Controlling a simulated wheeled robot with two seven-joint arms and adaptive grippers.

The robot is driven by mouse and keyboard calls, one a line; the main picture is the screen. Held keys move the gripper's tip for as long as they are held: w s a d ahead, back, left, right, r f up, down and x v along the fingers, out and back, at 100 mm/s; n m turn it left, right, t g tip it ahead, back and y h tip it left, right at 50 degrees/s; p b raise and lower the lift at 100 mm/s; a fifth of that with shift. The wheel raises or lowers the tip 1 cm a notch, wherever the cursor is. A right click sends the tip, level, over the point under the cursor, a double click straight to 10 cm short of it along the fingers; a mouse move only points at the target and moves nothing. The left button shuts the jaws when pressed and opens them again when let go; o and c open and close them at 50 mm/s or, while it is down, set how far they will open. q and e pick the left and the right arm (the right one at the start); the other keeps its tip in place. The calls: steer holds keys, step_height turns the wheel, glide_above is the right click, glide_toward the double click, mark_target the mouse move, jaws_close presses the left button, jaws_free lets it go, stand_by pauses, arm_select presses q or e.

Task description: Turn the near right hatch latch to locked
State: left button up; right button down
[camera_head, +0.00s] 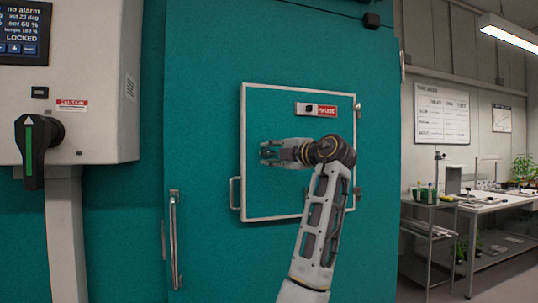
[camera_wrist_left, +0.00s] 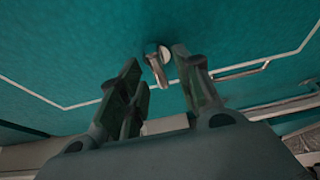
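The hatch (camera_head: 270,110) is a teal panel with a white frame, closed in the large teal door. Its latch (camera_wrist_left: 163,55) shows in the left wrist view as a small metal lever on a round pivot. In the head view I cannot make the latch out; my gripper and arm cover part of the hatch. My left gripper (camera_head: 266,153) is in front of the hatch's left half, fingers pointing left. In the left wrist view its two fingers (camera_wrist_left: 156,62) are apart, with the latch showing between their tips. I cannot tell whether they touch it. My right gripper is not in view.
A bar handle (camera_head: 235,193) sits at the hatch's lower left edge. A red label with a slider (camera_head: 312,109) is on the hatch's upper part. A control box (camera_head: 90,130) with a black rotary handle (camera_head: 36,145) stands left. A bench (camera_head: 495,203) stands far right.

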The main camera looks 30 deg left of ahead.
arm_select(q)
steer(key=v, duration=1)
steer(key=shift+d, duration=0.25)
steer(key=shift+r, duration=0.1)
